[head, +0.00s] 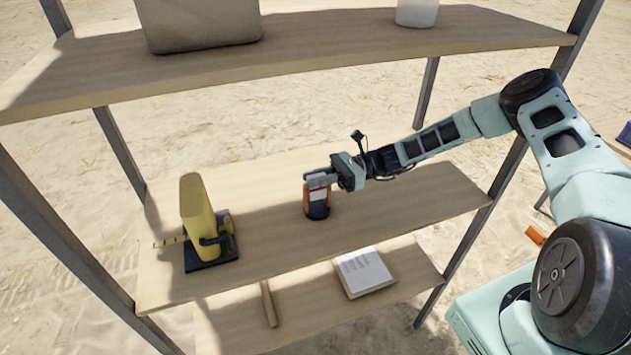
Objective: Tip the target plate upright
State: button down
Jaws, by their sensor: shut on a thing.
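My gripper (318,184) reaches in from the right over the middle shelf. It is shut on a small dark and orange object with a whitish label (318,208), which looks upright on or just above the shelf board; I cannot tell if it touches the board. A tall yellow slab-like thing (196,205) stands nearly upright on a black base (210,254) at the shelf's left, apart from my gripper. No plainly plate-shaped thing shows, and I cannot tell which thing is the target plate.
The middle shelf (410,205) is clear on its right. The lower shelf (330,308) holds a white paper or booklet (363,271) and a wooden stick (269,303). The upper shelf (330,45) holds a grey-beige container (200,22) and a white cup-like vessel (416,12). Metal posts frame the rack.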

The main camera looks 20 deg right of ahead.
jog(key=shift+s+n, duration=0.15)
jog(key=shift+n, duration=0.35)
jog(key=shift+b, duration=0.3)
jog(key=c, duration=1.3)
grip_release()
jog(key=shift+d+b, duration=3.5)
jog(key=shift+d, duration=5.25)
